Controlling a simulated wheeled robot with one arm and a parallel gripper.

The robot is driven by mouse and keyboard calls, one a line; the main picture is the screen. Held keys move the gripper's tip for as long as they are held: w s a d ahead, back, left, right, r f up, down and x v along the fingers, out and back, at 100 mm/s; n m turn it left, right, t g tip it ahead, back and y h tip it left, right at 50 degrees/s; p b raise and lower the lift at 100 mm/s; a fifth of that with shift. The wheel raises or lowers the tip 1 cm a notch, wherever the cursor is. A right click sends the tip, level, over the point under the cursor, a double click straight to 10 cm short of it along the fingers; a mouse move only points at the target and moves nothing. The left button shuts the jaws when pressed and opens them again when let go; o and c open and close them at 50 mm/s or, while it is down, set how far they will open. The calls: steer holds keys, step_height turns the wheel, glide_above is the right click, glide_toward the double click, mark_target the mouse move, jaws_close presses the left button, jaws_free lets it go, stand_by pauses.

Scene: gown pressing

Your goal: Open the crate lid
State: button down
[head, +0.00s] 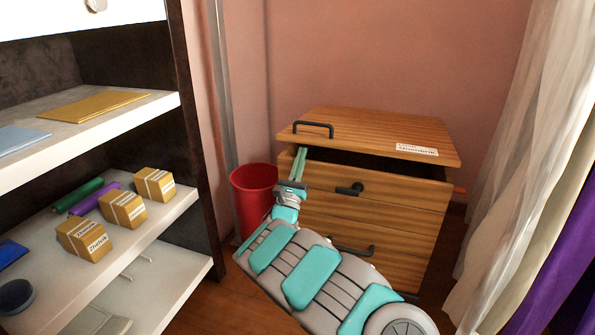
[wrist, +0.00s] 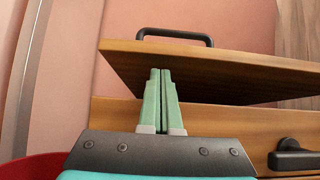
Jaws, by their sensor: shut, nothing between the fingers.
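The wooden crate (head: 375,222) stands against the pink wall in the head view. Its lid (head: 365,135) is tilted up a little, with a dark gap along the front under it. A black handle (head: 313,129) sits on the lid's left end, and a white label (head: 417,149) at its right. My gripper (head: 300,155) is shut and empty at the crate's left front corner, at the gap. In the wrist view the green fingers (wrist: 160,85) are together, their tips at the lid's lower edge (wrist: 215,75). I cannot tell whether they touch it.
A red bin (head: 252,190) stands left of the crate, close to my arm. A shelf unit (head: 150,225) with several small boxes is at the left. Pale and purple curtains (head: 515,150) hang at the right. Black handles (head: 350,189) stick out from the crate's front.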

steer(key=shift+w+d+r, duration=0.15)
steer(key=shift+w+r, duration=0.25)
steer(key=shift+w, duration=0.1)
